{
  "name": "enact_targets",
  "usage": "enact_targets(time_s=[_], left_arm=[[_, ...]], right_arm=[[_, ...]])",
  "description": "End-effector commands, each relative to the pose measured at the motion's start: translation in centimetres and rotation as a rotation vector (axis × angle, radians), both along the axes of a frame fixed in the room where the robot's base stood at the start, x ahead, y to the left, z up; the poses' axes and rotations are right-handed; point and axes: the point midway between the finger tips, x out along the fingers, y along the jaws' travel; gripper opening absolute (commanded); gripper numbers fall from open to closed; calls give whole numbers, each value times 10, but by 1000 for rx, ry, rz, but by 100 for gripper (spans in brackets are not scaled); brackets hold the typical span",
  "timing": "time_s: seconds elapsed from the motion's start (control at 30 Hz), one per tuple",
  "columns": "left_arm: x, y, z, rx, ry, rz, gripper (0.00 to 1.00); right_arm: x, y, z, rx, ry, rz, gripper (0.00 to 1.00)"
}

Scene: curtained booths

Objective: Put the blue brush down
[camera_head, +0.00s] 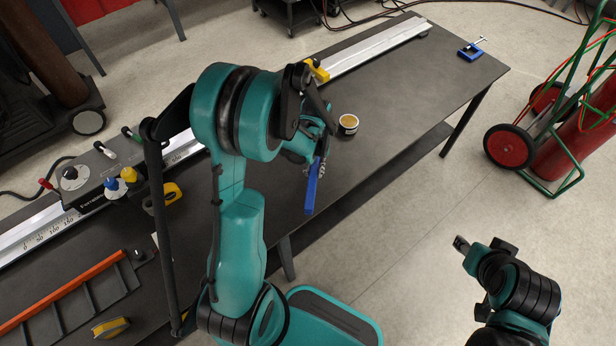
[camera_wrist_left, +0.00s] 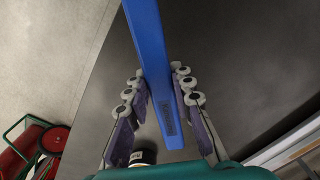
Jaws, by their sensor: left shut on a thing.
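The blue brush (camera_head: 312,186) hangs from my left gripper (camera_head: 319,150) over the dark table (camera_head: 400,105), near its front edge. Its blue handle (camera_wrist_left: 150,55) shows close up in the left wrist view, between the two fingers of my left gripper, which is shut on it. The bristles are hard to make out. I cannot tell how high the brush is above the table. My right gripper (camera_head: 462,244) is at the lower right, over the floor and away from the table; its fingers are too small to read.
A small open can (camera_head: 348,124) stands just right of my left gripper. A blue clamp-like tool (camera_head: 470,52) lies at the far right corner. A long metal rail (camera_head: 375,45) runs along the back. The table's right part is largely clear. A green cart (camera_head: 560,130) stands beyond.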

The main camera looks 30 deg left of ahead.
Motion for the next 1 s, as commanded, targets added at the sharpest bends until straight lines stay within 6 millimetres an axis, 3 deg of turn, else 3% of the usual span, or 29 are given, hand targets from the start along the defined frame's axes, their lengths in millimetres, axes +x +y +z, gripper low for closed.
enact_targets(time_s=[0.1, 0.23, 0.57, 0.97, 1.0], left_arm=[[4, 20, -14, 0, 0, 3, 0], [6, 28, -18, 0, 0, 0, 0], [7, 29, -58, 0, 0, -1, 0], [6, 29, -62, 0, 0, -1, 0], [6, 29, -61, 0, 0, -1, 31]], right_arm=[[0, 0, -8, 0, 0, 0, 40], [0, 0, -9, 0, 0, 0, 40], [0, 0, -28, 0, 0, 0, 40], [0, 0, -31, 0, 0, 0, 40], [0, 0, -30, 0, 0, 0, 40]])
